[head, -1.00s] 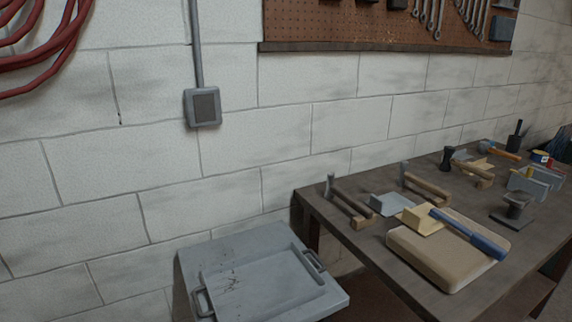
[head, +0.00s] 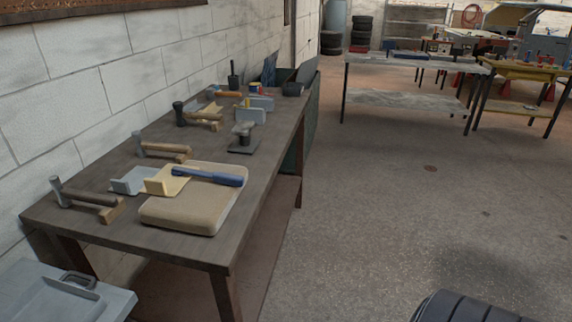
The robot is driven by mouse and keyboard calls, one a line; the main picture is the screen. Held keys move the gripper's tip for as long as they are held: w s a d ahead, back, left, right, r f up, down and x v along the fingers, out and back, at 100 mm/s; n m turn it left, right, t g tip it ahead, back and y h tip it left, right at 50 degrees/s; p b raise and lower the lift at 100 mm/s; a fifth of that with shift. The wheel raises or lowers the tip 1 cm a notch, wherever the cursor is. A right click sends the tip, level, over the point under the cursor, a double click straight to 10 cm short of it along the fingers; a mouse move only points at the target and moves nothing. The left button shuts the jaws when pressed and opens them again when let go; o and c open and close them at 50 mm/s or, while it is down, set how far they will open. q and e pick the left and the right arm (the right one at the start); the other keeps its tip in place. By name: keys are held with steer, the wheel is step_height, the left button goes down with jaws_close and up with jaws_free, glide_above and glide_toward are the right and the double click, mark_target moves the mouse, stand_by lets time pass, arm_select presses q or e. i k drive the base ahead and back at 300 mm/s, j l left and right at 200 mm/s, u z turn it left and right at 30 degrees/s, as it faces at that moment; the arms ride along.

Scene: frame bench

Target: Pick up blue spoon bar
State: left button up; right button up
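The blue spoon bar (head: 215,177) lies on the tan pad (head: 180,222) near the front end of the dark workbench (head: 250,207). Its thick blue end points right, and its thinner end is over a cream angled block (head: 163,183). Neither of my grippers is in view.
Hammers, such as the nearest one (head: 88,198), and a grey angled block (head: 131,181) share the bench with a small dark stand (head: 243,139). A grey lidded box (head: 60,298) stands at lower left. Open floor (head: 400,210) lies right of the bench; a black ribbed object (head: 468,308) is at lower right.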

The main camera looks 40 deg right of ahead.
mark_target(220, 178)
steer(key=z, duration=0.9)
steer(key=u, duration=0.6)
steer(key=i+l+u, duration=0.15)
steer(key=l+u, duration=0.15)
steer(key=u, duration=0.15)
steer(key=l+u, duration=0.4)
steer(key=i+l+u, duration=0.1)
steer(key=l+u, duration=0.2)
steer(key=u, duration=0.15)
steer(key=l+u, duration=0.45)
steer(key=k+l+u, duration=0.1)
steer(key=l+u, duration=0.15)
steer(key=u, duration=0.15)
